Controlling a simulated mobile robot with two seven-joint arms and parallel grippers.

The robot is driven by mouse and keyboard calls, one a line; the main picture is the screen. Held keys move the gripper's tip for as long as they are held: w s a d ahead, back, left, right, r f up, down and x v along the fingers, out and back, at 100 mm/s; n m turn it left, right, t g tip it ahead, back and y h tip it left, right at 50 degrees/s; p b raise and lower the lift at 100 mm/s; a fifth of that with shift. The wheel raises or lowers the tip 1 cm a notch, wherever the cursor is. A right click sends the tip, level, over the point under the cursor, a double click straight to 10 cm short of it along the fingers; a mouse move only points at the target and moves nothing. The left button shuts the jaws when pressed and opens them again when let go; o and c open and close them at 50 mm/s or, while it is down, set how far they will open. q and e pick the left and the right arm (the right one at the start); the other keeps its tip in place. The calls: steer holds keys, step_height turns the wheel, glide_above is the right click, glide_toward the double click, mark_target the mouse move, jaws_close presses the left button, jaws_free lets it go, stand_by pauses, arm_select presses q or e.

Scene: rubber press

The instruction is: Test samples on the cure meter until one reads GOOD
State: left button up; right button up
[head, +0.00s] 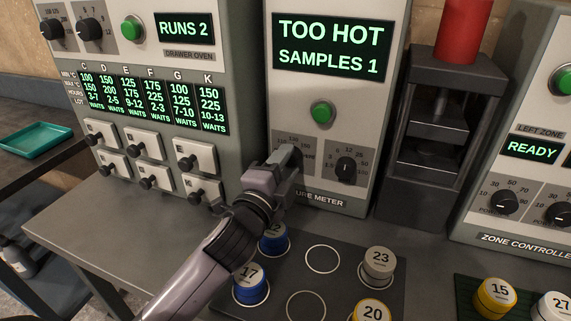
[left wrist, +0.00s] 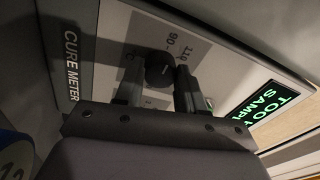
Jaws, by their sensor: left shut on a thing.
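The cure meter (head: 338,190) shows TOO HOT and SAMPLES 1 on its screen (head: 331,48). It has a green button (head: 322,112) and a right dial (head: 346,171). My left gripper (head: 291,160) is at its left dial, which it mostly hides. In the left wrist view the fingers (left wrist: 160,92) are shut on this dark dial knob (left wrist: 159,68). On the dark mat (head: 335,284) stand sample 17 (head: 250,288) in blue, another blue sample (head: 273,242) partly hidden by my arm, grey sample 23 (head: 379,263) and yellow sample 20 (head: 372,313). My right gripper is out of view.
The drawer oven (head: 155,110) reads RUNS 2 at the left. A press (head: 440,130) with a red top stands right of the meter. The zone controller (head: 530,180) reads READY. Samples 15 (head: 496,297) and 27 (head: 556,307) are at lower right. A teal tray (head: 35,138) lies far left.

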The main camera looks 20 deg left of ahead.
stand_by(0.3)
arm_select(q)
steer(key=o, duration=1)
steer(key=shift+o, duration=0.2)
steer(key=shift+s, duration=0.1)
steer(key=shift+s+a+f+b, duration=0.1)
steer(key=shift+s+a+b, duration=0.05)
steer(key=shift+s, duration=1)
steer(key=shift+s+a+f+b, duration=0.1)
steer(key=shift+s, duration=1.05)
steer(key=shift+s+a+f+b, duration=0.1)
steer(key=shift+s+a+b, duration=0.05)
steer(key=shift+s, duration=1)
